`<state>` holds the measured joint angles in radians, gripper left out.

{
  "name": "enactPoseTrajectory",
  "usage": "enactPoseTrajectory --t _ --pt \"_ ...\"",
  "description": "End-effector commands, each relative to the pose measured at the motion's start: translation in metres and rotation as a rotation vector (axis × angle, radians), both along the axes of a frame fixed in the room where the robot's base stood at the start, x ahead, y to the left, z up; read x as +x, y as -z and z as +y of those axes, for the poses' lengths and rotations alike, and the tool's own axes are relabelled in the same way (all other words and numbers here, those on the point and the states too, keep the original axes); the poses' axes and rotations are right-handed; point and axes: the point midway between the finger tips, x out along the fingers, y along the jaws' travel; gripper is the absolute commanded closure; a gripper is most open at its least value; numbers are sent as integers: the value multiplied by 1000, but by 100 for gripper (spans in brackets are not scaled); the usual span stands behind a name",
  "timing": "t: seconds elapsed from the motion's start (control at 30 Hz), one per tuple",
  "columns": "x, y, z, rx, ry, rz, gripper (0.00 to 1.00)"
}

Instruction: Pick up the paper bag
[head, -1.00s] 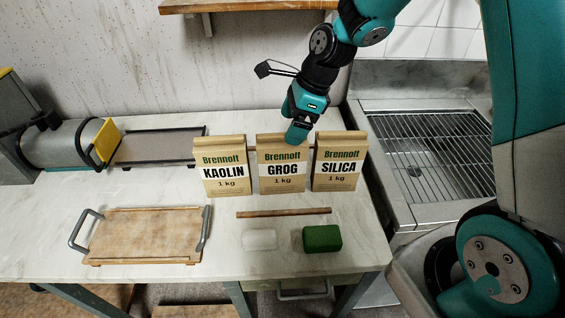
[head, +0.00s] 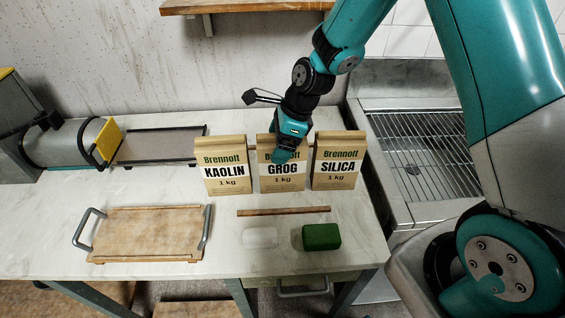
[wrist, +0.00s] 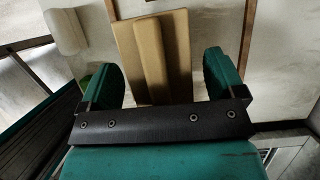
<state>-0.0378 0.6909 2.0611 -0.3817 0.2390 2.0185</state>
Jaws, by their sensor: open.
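Three tan paper bags stand upright in a row on the table: KAOLIN (head: 224,184), GROG (head: 282,184) and SILICA (head: 337,180). My gripper (head: 284,156) is at the GROG bag, covering part of its upper front. In the wrist view, my gripper (wrist: 163,80) is open. A tan bag (wrist: 155,50) shows between its two teal fingers, with a gap on each side. Its printed label does not show there. I cannot tell how far the fingers reach past its top.
A wooden rod (head: 283,211), a white block (head: 260,237) and a green block (head: 321,237) lie in front of the bags. A handled wooden board (head: 150,235) is at left, a slab roller (head: 70,145) behind it. A sink (head: 425,160) is right.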

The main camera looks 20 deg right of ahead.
Motion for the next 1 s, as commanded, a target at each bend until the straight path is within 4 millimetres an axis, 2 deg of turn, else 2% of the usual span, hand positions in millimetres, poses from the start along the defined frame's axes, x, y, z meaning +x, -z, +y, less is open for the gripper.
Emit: enactPoseTrajectory --t 0.17,0.27,0.5,0.57,1.0 --pt "0 2 0 0 1 1 12" --pt "0 2 0 0 0 0 32" --pt "0 2 0 0 0 0 88" --pt "0 2 0 0 1 0 100" --pt "1 -3 0 2 -1 -4 100"
